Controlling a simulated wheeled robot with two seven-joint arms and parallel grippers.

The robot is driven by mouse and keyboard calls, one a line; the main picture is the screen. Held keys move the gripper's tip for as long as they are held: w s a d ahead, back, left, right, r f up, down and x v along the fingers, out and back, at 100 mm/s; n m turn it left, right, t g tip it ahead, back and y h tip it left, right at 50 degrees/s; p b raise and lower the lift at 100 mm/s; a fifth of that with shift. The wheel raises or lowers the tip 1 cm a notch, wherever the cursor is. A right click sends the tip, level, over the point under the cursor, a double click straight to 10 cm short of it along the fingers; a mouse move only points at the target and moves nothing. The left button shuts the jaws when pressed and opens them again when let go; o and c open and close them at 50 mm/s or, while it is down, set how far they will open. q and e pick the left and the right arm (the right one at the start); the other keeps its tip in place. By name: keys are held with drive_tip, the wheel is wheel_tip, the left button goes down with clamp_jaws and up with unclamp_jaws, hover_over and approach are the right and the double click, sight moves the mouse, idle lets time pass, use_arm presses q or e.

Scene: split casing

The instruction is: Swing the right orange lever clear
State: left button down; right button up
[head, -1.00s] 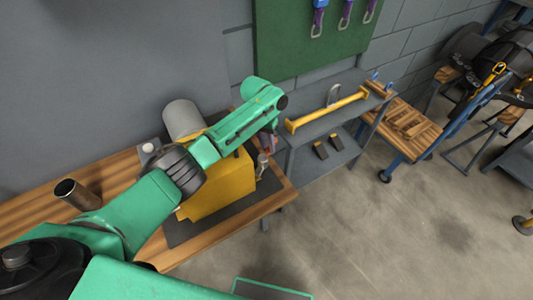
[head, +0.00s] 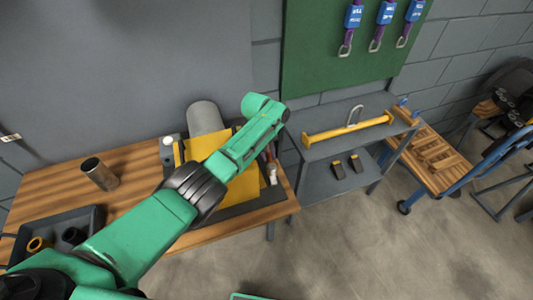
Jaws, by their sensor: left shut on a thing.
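The yellow casing (head: 196,150) stands on a dark mat on the wooden bench, with a grey cylinder (head: 205,117) behind it. My left arm reaches across the casing and hides much of it. My left gripper (head: 271,168) is small in view at the casing's right side, low beside the mat, partly hidden by my arm. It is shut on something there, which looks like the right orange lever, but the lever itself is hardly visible. My right gripper is not in view.
A brown metal cup (head: 99,174) stands on the bench at left, with a dark tray (head: 87,217) of round parts in front of it. A grey shelf (head: 330,143) with a yellow bar (head: 348,130) stands to the right. The floor in front is clear.

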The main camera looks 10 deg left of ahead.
use_arm(q)
drive_tip(key=shift+w+a+r+n, duration=0.1)
drive_tip(key=shift+r+n, duration=0.05)
drive_tip(key=shift+n, duration=0.25)
drive_tip(key=c, duration=0.8)
unclamp_jaws()
drive_tip(key=shift+o, duration=0.2)
wheel_tip(320, 180, up, 14)
drive_tip(key=a, duration=0.2)
drive_tip(key=shift+s, duration=0.45)
drive_tip(key=shift+a+r, duration=0.1)
drive_tip(key=shift+c, duration=0.2)
